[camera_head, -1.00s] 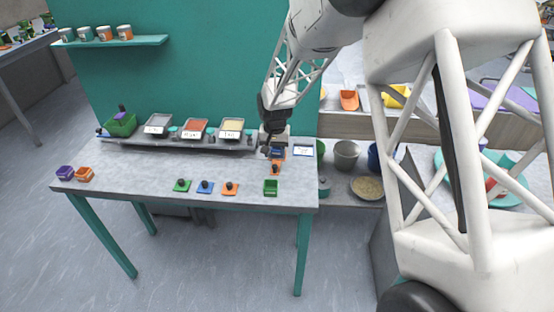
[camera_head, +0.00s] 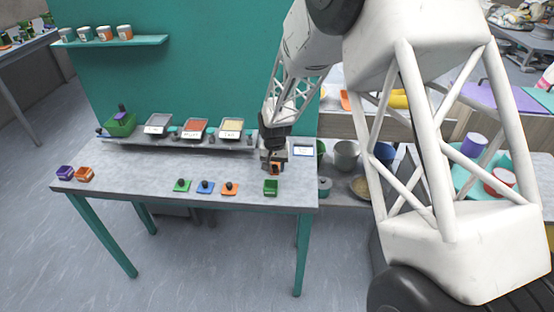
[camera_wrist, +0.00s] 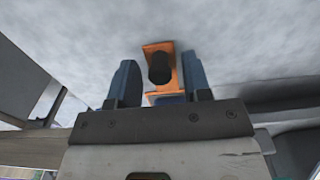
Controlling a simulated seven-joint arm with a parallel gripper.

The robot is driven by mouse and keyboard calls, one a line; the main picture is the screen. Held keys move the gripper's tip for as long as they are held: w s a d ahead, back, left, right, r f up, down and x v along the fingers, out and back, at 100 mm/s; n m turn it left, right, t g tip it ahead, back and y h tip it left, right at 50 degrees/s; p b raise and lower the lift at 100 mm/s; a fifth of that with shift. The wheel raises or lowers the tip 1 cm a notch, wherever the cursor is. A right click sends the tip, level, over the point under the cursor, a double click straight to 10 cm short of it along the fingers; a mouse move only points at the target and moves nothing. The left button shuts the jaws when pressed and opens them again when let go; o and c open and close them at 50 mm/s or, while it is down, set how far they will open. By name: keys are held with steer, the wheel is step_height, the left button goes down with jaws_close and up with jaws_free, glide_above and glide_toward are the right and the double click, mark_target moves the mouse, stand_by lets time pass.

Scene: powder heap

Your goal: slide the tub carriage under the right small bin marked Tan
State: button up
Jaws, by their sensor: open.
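The tub carriage is an orange plate with an upright black knob (camera_wrist: 160,67), seen in the wrist view. A blue part shows behind the plate, partly hidden by my gripper. In the head view only a bit of the orange carriage (camera_head: 275,169) shows under my gripper. My gripper (camera_wrist: 159,82) is open, with its two blue fingers on either side of the knob; I cannot tell whether they touch it. In the head view my gripper (camera_head: 273,167) is low over the right part of the table. The right small bin marked Tan (camera_head: 231,134) stands on the rail to its left.
Two other labelled bins, grey (camera_head: 157,125) and red-filled (camera_head: 195,128), stand left of Tan. Green, blue and orange knobbed pieces (camera_head: 205,187) and a green tub (camera_head: 271,188) lie near the front edge. The table's middle (camera_head: 150,165) is clear.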

steer(key=c, duration=0.8)
steer(key=shift+a, duration=8.5)
steer(key=o, duration=0.8)
steer(key=shift+c, duration=0.2)
steer(key=shift+r, duration=0.15)
step_height(320, 180, up, 7)
steer(key=shift+r, duration=0.15)
